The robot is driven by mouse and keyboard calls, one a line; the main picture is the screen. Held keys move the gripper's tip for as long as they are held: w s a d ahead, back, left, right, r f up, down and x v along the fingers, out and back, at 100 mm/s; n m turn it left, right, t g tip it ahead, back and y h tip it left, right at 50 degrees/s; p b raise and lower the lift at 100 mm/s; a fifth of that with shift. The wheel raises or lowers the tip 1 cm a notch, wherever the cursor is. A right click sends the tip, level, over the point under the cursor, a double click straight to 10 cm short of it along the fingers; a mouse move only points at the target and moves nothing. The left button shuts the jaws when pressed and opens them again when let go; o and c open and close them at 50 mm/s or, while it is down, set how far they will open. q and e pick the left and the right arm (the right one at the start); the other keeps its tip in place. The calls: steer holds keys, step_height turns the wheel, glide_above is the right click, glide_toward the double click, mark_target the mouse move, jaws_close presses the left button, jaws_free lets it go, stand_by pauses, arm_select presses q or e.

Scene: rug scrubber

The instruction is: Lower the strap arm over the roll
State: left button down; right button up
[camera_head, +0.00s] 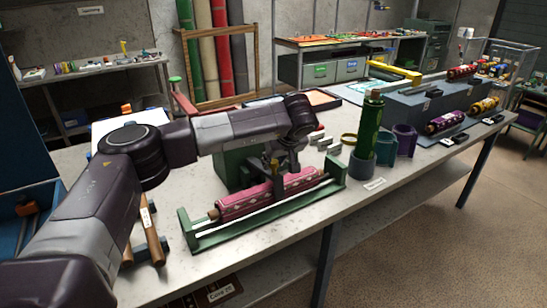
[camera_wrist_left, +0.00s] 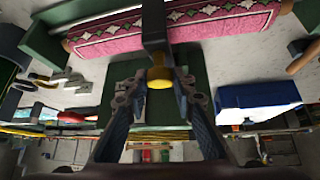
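The pink patterned roll (camera_head: 243,203) lies in a green cradle (camera_head: 216,238) on the bench. It also shows in the wrist view (camera_wrist_left: 215,22). The dark strap arm (camera_wrist_left: 154,22) crosses the roll near its middle; I cannot tell whether it touches. A yellow knob (camera_wrist_left: 160,76) is at the strap arm's end. My left gripper (camera_wrist_left: 158,88) has its fingers apart, one on each side of the knob, with visible gaps. In the head view my left gripper (camera_head: 283,163) is above the roll's far side, partly hidden by my arm. My right gripper is out of view.
A green block (camera_head: 236,166) stands behind the cradle. Brown rods (camera_head: 147,230) lie at the left. The bench front right of the cradle is clear.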

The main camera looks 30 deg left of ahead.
mark_target(279, 178)
arm_select(q)
steer(key=shift+s+d+f+b, duration=0.2)
steer(key=shift+d+f, duration=0.2)
steer(key=shift+f, duration=0.2)
steer(key=shift+s+d+f+b, duration=0.2)
steer(key=shift+d+f, duration=0.15)
steer(key=shift+f, duration=0.2)
steer(key=shift+s+d+f+b, duration=0.25)
steer(key=shift+d+f, duration=0.05)
steer(key=shift+f, duration=0.25)
steer(key=shift+s+d+f+b, duration=0.2)
steer(key=shift+s+d+f, duration=0.05)
steer(key=shift+f, duration=0.25)
steer(key=c, duration=2.1)
jaws_free()
steer(key=o, duration=0.4)
steer(key=shift+w+d, duration=0.15)
steer(key=shift+o, duration=0.2)
steer(key=shift+r, duration=0.15)
steer(key=shift+r, duration=0.1)
